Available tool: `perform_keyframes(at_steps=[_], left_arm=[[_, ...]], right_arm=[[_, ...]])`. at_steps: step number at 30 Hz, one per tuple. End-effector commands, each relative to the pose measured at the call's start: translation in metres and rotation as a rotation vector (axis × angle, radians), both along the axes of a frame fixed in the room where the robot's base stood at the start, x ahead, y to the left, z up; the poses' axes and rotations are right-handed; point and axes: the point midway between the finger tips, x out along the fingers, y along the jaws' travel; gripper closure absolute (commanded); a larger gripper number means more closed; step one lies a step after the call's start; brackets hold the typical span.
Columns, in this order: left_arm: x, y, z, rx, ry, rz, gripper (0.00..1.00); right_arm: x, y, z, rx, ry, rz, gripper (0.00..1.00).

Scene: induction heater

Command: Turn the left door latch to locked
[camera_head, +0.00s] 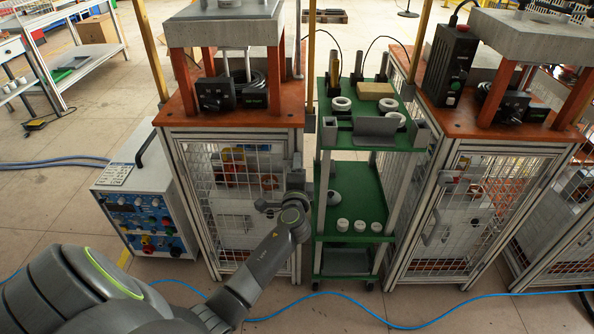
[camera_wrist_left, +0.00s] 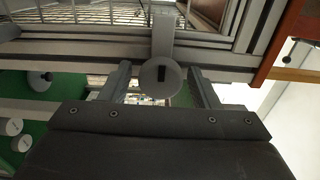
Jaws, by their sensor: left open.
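In the head view my left gripper (camera_head: 283,200) is at the right edge of the left cabinet's mesh door (camera_head: 225,200). The latch is hidden behind the gripper there. My right gripper is not in view.
A green shelf cart (camera_head: 345,185) with several white rings stands just right of the gripper. The right cabinet (camera_head: 480,210) is beyond it. A control box (camera_head: 145,215) stands left of the left cabinet. A blue hose (camera_head: 350,297) lies on the floor in front.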

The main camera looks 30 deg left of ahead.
Motion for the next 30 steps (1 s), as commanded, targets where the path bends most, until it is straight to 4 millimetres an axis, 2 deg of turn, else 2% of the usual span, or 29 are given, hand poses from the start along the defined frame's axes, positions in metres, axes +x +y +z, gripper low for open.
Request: perform_keyframes(at_steps=[5,8,12,19,24,30], left_arm=[[-0.002,-0.001,0.000,-0.001,0.000,0.000,0.44],[-0.010,-0.007,0.000,-0.004,0.000,-0.001,0.44],[-0.033,-0.021,0.000,-0.005,0.001,0.000,0.44],[-0.082,-0.050,-0.002,-0.008,0.001,0.002,0.44],[-0.115,-0.070,-0.003,-0.008,0.001,0.001,0.44],[-0.139,-0.085,-0.002,-0.004,0.000,0.001,0.44]], right_arm=[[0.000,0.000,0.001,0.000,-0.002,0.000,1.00],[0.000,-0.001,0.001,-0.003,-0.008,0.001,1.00],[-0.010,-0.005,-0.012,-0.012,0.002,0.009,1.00],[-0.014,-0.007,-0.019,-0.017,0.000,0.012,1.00],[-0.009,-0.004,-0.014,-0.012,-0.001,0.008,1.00],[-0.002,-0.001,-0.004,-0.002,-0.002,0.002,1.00]])
